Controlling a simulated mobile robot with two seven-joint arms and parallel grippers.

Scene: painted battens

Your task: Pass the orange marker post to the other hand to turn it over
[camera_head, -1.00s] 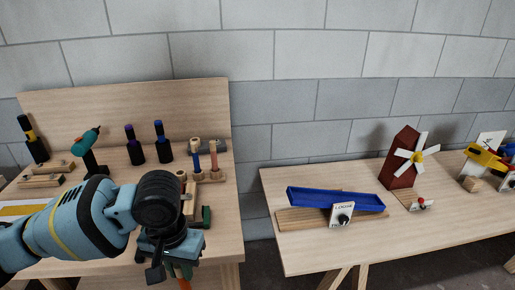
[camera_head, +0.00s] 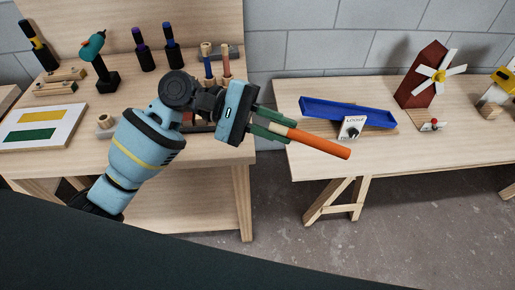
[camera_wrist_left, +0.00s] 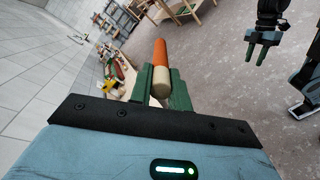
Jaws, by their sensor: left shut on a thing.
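The orange marker post (camera_head: 318,142) is a round rod, orange over most of its length with a pale end. My left gripper (camera_head: 272,124) is shut on it near the pale end. The post sticks out to the right and slightly down in the head view, in the air off the workbench's right edge. In the left wrist view the pale end (camera_wrist_left: 161,88) sits between the green fingers and the orange part points away from the camera. My right gripper (camera_wrist_left: 259,54) shows only in the left wrist view, at upper right, empty, apart from the post, its green fingers spread.
The left workbench (camera_head: 215,152) carries a drill on a stand (camera_head: 100,62), dark-handled tools, upright pegs (camera_head: 226,65) and a board with yellow and green patches (camera_head: 40,126). The right table (camera_head: 330,90) holds a blue tray (camera_head: 345,110) and a red windmill (camera_head: 415,80). Open floor lies between and below.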

